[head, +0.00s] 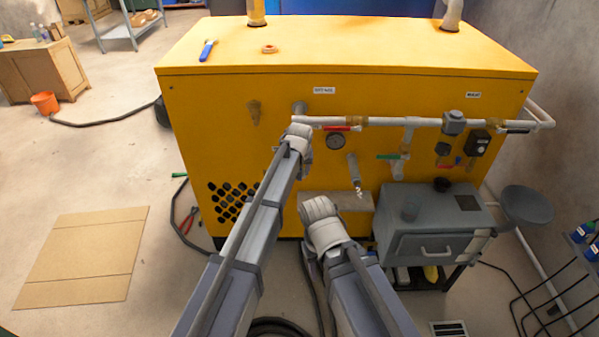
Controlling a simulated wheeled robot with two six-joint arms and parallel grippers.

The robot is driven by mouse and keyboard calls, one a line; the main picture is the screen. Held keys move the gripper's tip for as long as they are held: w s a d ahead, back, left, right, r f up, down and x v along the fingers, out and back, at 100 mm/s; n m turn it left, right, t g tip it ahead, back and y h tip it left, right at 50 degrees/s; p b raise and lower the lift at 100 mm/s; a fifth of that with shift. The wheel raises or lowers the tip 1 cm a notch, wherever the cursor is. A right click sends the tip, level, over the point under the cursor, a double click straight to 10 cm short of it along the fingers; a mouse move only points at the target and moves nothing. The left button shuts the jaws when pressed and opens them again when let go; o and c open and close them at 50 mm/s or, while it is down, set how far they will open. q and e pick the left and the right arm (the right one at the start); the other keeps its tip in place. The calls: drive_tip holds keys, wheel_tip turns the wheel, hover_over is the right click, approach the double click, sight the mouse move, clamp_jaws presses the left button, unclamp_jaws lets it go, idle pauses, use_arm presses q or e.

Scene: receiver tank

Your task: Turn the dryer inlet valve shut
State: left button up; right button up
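A pale pipe (385,121) runs along the front of a yellow machine cabinet (230,110). A red lever handle (341,128) lies along the pipe near its left end. A green handle (391,157) sits on a branch below. A dark handle (516,131) is at the right. I cannot tell which is the dryer inlet valve, as the labels are too small to read. My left gripper (299,131) is at the pipe's left end, just left of the red handle. My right gripper (320,208) is lower, before the cabinet. The fingers of both are hidden by their wrists.
A gauge (335,142) and a stub pipe (353,172) project below the pipe. A grey box unit (435,231) stands at the right, beside a round dark seat (526,205). Cardboard (82,255) lies on otherwise mostly open floor at left.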

use_arm(q)
clamp_jaws()
idle(1.2)
